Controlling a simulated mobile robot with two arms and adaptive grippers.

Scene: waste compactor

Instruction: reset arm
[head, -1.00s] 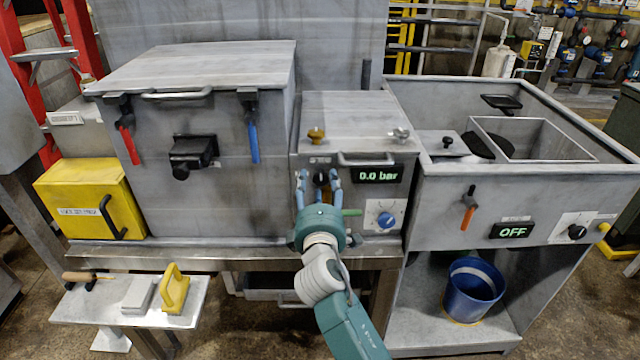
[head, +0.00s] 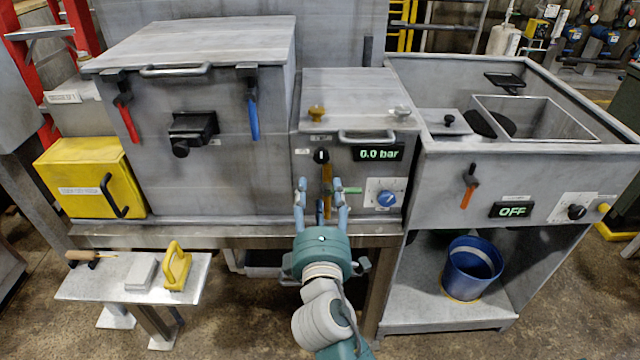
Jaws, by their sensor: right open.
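My right gripper (head: 321,192) is open, its two fingers pointing up toward the front of the middle metal unit (head: 360,120). An orange-brown lever (head: 327,178) hanging down on that front shows between the fingers. A green handle (head: 348,190) sticks out just right of the fingers. Whether the fingers touch either one is hard to tell, but nothing appears gripped. The teal wrist is in front of the bench's front edge and hides part of it. My left gripper is not in view.
The display (head: 378,153) reads 0.0 bar, with a blue knob (head: 387,199) below it. A large metal box (head: 200,80) stands left, a yellow box (head: 92,178) beyond it. A sink unit (head: 520,170) stands right, showing OFF. A small table (head: 75,285) holds tools.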

